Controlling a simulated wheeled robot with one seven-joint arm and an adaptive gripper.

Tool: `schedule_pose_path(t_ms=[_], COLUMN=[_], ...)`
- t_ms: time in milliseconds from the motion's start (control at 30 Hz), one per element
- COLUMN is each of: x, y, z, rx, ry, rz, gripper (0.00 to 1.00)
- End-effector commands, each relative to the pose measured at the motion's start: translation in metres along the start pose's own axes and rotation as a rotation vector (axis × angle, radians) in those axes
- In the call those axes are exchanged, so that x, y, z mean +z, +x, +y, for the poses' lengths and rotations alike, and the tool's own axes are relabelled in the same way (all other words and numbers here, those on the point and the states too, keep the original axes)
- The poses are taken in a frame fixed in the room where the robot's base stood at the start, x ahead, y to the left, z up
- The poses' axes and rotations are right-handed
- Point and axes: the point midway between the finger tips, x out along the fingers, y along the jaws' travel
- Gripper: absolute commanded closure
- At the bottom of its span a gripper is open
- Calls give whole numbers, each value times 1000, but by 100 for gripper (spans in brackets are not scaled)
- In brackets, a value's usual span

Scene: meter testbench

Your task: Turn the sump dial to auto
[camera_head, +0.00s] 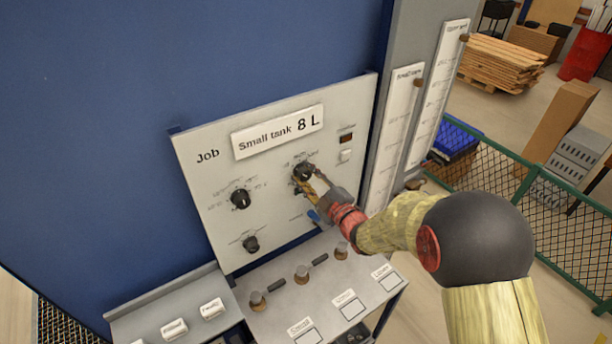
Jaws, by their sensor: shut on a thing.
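A pale panel (215,156) on the blue wall carries three dark dials and a sign reading "Small tank 8 L". My gripper (304,179) is shut on the upper right dial (303,170), and its fingers hide part of that dial and its markings. Another dial (240,199) sits to the left and a third dial (251,244) sits lower down. The small lettering around the dials is too blurred to read, so I cannot tell which one is the sump dial or where any pointer stands.
A small blue part (314,215) shows just below my gripper. Tall white gauges (397,130) stand right of the panel. A green mesh fence (545,200) runs behind my arm.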

Motion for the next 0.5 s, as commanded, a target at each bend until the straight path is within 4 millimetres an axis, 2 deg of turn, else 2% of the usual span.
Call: schedule_pose_path(t_ms=[133, 500], x=[0, 1], y=[0, 0], z=[-1, -2], rx=[-1, 0], ry=[0, 72], rz=[0, 0], gripper=[94, 94])
